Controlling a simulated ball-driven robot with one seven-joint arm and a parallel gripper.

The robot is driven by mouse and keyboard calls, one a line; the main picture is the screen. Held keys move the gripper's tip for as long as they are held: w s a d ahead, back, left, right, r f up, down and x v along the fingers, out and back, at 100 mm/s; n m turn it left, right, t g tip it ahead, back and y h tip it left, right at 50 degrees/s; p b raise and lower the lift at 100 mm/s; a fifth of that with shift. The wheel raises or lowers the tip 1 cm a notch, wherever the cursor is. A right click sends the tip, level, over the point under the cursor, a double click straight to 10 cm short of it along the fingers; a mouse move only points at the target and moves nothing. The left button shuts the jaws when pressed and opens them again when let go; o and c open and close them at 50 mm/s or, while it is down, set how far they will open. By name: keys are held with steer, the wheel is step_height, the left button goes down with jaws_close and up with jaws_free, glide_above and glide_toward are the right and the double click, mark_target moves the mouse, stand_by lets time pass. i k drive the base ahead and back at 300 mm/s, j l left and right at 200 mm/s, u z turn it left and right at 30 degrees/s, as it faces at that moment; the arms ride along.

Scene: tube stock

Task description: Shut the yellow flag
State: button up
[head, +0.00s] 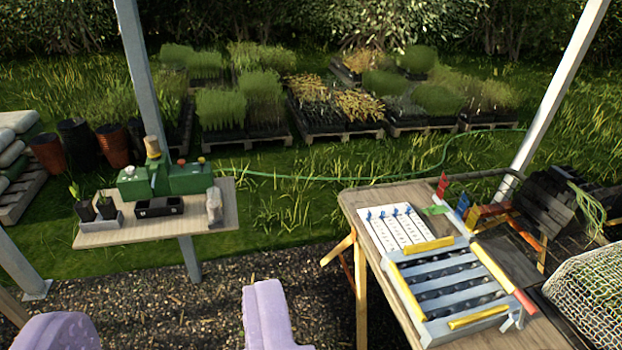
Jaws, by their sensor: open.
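A row of small coloured flags stands at the back edge of the wooden table at right. The yellow flag (473,217) looks orange-yellow and stands up at the right end of the row. A blue flag (462,204) and a red flag (442,184) also stand up to its left. A green flag (436,210) lies nearly flat. My gripper (160,304) shows as two lilac fingers at the bottom left, wide apart with nothing between them. It is well left of the flags and touches nothing visible.
On the wooden table (352,204), a grey tray (437,268) with yellow bars and a white marked panel (397,229) lie before the flags. A small shelf (110,236) holds a green device (185,180). Pale posts rise at both sides.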

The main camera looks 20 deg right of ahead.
mark_target(472, 218)
steer(key=i, duration=0.8)
steer(key=i+z, duration=0.15)
steer(key=i, duration=0.6)
steer(key=i+j, duration=0.15)
steer(key=i, duration=0.65)
steer(key=i+l+z, duration=0.1)
steer(key=i+z, duration=0.5)
steer(key=z, duration=0.15)
steer(key=i+z, duration=0.4)
steer(key=i+j+z, duration=0.2)
steer(key=z, duration=0.15)
steer(key=i+j+z, duration=0.1)
steer(key=i+z, duration=0.35)
steer(key=i+j+z, duration=0.15)
steer(key=z, duration=0.25)
steer(key=i+j, duration=0.05)
steer(key=i, duration=0.05)
